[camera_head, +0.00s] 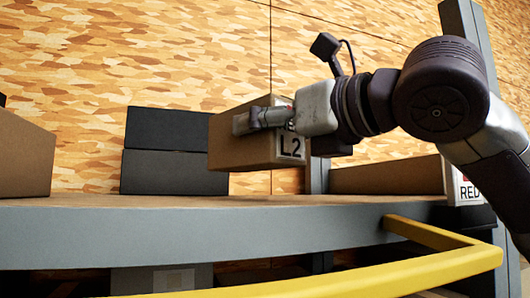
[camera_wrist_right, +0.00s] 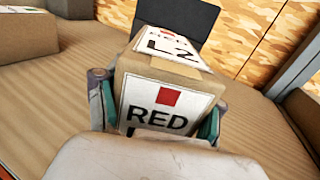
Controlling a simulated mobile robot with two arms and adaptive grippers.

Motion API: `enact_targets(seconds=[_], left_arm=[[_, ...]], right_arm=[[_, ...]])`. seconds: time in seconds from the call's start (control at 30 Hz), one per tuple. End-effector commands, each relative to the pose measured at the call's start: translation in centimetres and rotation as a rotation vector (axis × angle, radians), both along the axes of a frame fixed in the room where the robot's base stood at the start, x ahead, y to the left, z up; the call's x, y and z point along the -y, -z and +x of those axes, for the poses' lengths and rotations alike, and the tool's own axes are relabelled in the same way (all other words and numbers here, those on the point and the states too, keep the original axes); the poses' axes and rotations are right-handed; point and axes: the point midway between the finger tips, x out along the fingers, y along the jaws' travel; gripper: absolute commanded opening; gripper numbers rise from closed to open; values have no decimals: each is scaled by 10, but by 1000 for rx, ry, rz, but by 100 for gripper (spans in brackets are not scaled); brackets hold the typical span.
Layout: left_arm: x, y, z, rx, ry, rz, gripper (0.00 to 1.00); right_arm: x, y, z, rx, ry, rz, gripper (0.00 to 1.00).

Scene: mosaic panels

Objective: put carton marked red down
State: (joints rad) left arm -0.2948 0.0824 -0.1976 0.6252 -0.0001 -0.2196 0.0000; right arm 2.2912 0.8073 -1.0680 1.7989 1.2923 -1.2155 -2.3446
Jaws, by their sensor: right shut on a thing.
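A brown carton (camera_head: 230,148) with an "L2" label on one face is held over the table (camera_head: 120,203) by my right gripper (camera_head: 262,118). In the right wrist view the same carton (camera_wrist_right: 170,68) shows a white label with a red square and the word RED. The fingers of my right gripper (camera_wrist_right: 155,112) are shut on its two sides. In the head view the carton is slightly tilted, its underside above the table top. My left gripper is not in view.
Two stacked black boxes (camera_head: 174,150) stand behind the held carton. Another brown carton (camera_head: 22,155) is at the left. A long carton labelled RED (camera_head: 390,178) lies at the right. A yellow rail (camera_head: 450,262) runs before the table. Bare table shows between the left carton and the black boxes.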

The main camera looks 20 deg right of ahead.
Motion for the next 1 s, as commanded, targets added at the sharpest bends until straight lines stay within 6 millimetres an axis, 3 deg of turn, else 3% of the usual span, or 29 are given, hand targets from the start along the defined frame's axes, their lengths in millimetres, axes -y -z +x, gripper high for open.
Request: enact_targets(seconds=[0.13, 0.43, 0.73, 0.77, 0.93, 1.0], left_arm=[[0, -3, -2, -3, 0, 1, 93], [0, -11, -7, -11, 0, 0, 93], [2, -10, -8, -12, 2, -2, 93], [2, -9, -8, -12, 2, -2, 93], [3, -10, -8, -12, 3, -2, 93], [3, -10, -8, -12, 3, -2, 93]], right_arm=[[-2, 4, 1, 7, 1, 2, 0], [-2, 38, 1, 6, 0, 3, 0], [-2, 41, 1, 6, 0, 4, 0], [-3, 44, 2, 0, 1, 1, 70], [-3, 43, 2, 0, 1, 1, 98], [-3, 43, 2, 0, 1, 1, 100]])
